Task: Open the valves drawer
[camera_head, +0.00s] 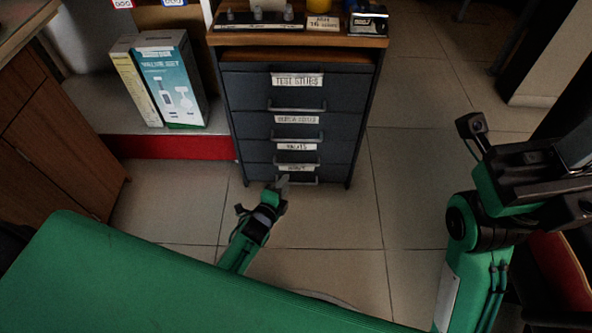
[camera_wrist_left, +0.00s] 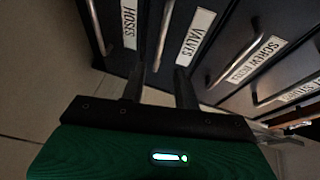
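The valves drawer is the third one down in a dark drawer cabinet (camera_head: 350,140), with a white label (camera_head: 290,147). The drawer is closed. In the left wrist view its VALVES label (camera_wrist_left: 195,37) and its metal bar handle (camera_wrist_left: 165,35) show clearly. My left gripper (camera_head: 282,182) is low in front of the cabinet. In the left wrist view my left gripper (camera_wrist_left: 160,80) is open, fingers pointing at the drawer fronts, with the lower end of the valves handle in line with the gap. I cannot tell whether it touches. My right gripper is at the right, its fingers unclear.
The HOSES drawer (camera_wrist_left: 128,28) is below, and other closed drawers are above. A boxed valve set (camera_head: 172,85) stands on a low shelf at the left. A wooden cabinet (camera_head: 60,135) is further left. The tiled floor (camera_head: 330,220) before the drawers is clear.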

